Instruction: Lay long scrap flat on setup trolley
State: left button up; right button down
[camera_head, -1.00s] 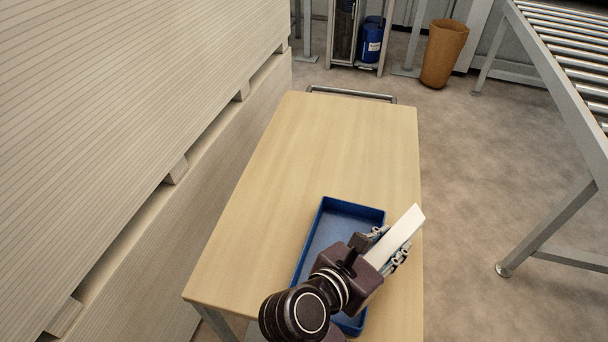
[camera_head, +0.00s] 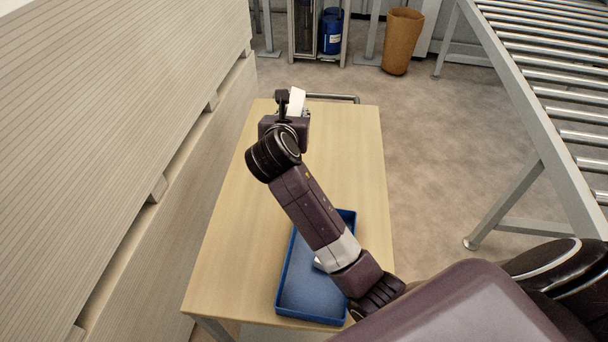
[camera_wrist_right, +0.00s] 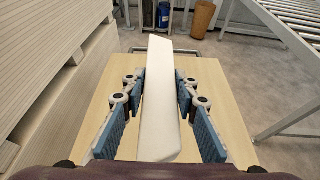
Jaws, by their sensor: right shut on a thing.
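The long scrap (camera_wrist_right: 159,105) is a pale, straight strip. In the right wrist view it lies between the blue finger pads of my right gripper (camera_wrist_right: 160,112), which is shut on it. In the head view the scrap (camera_head: 296,101) shows as a short white end at the far end of the trolley, partly hidden by my gripper (camera_head: 291,112). The setup trolley (camera_head: 345,170) has a light wooden top. I cannot tell whether the scrap touches it. My left gripper is not in view.
A blue tray (camera_head: 284,290) sits on the near part of the trolley, partly under my right arm. A tall stack of boards (camera_head: 110,130) stands along the left. A roller conveyor (camera_head: 540,110) is at the right. A brown bin (camera_head: 402,42) stands behind.

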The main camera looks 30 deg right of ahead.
notch_tip(320, 180, down, 15)
jog(key=shift+w+r+b, duration=0.1)
jog(key=shift+r+b, duration=0.1)
jog(key=shift+b, duration=0.4)
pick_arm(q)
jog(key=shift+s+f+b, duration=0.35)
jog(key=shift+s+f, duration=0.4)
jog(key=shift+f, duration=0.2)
pick_arm(e)
jog(key=shift+f, duration=2.55)
jog(key=shift+f, duration=0.15)
jog(key=c, duration=1.5)
grip_release()
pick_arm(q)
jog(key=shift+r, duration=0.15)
pick_arm(e)
jog(key=v, duration=1.2)
jog(key=shift+d, duration=0.1)
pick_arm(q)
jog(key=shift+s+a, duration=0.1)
